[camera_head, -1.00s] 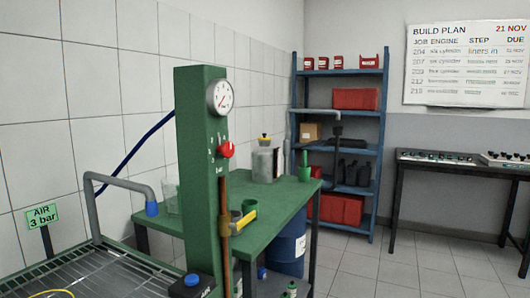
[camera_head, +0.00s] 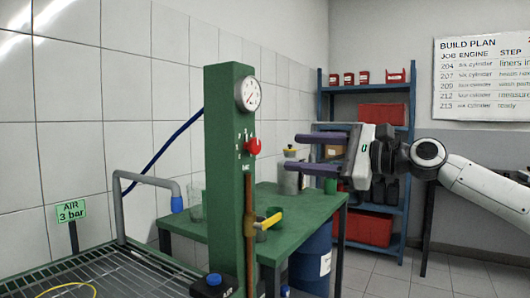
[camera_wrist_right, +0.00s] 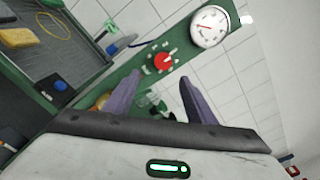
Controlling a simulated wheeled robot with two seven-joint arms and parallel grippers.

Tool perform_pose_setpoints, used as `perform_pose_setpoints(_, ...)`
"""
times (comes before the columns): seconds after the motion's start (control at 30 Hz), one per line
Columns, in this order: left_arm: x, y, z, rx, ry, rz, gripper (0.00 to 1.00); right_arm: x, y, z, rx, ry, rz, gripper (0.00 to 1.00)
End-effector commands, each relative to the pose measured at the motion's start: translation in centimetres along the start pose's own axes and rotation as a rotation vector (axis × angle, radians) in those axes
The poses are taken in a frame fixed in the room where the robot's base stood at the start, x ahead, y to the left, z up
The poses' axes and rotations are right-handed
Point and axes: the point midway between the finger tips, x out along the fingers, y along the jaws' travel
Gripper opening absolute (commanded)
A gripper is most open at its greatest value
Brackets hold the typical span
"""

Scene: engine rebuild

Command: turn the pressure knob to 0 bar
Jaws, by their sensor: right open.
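The red pressure knob (camera_head: 253,147) sits on the green post (camera_head: 225,180), below a round white gauge (camera_head: 248,94). In the right wrist view the knob (camera_wrist_right: 163,62) lies ahead of the fingers, and the gauge (camera_wrist_right: 209,27) is up and to its right. Marks surround the knob but are too small to read. My right gripper (camera_head: 298,154) is open and empty, to the right of the knob and apart from it, fingers pointing left. In the right wrist view its two purple fingers (camera_wrist_right: 155,97) stand apart. My left gripper is not in view.
A yellow-handled valve (camera_head: 266,221) sticks out from the post below the knob. A green table (camera_head: 310,207) with a jar (camera_head: 290,178) stands behind. A grated tray (camera_head: 110,272), a bent grey pipe (camera_head: 148,181) and an "AIR 3 bar" sign (camera_head: 71,212) are left.

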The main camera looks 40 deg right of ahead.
Motion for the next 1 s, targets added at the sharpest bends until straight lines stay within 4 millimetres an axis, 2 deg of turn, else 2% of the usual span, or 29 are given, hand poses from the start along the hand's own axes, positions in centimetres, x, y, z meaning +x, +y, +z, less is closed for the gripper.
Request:
perform_pose_setpoints(0.17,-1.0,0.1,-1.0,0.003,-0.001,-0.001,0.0,0.2,-1.0,0.9,0.026,-0.008,-0.01,0.51)
perform_pose_setpoints(0.47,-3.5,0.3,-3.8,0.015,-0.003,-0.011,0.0,2.6,-1.2,1.2,0.026,-0.01,-0.009,0.51)
perform_pose_setpoints(0.7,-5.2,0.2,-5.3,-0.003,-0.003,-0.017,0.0,5.4,-1.2,1.2,0.025,-0.012,-0.011,0.51)
perform_pose_setpoints(1.0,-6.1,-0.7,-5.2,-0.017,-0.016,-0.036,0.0,9.2,-0.9,0.7,0.023,-0.008,-0.011,0.51)
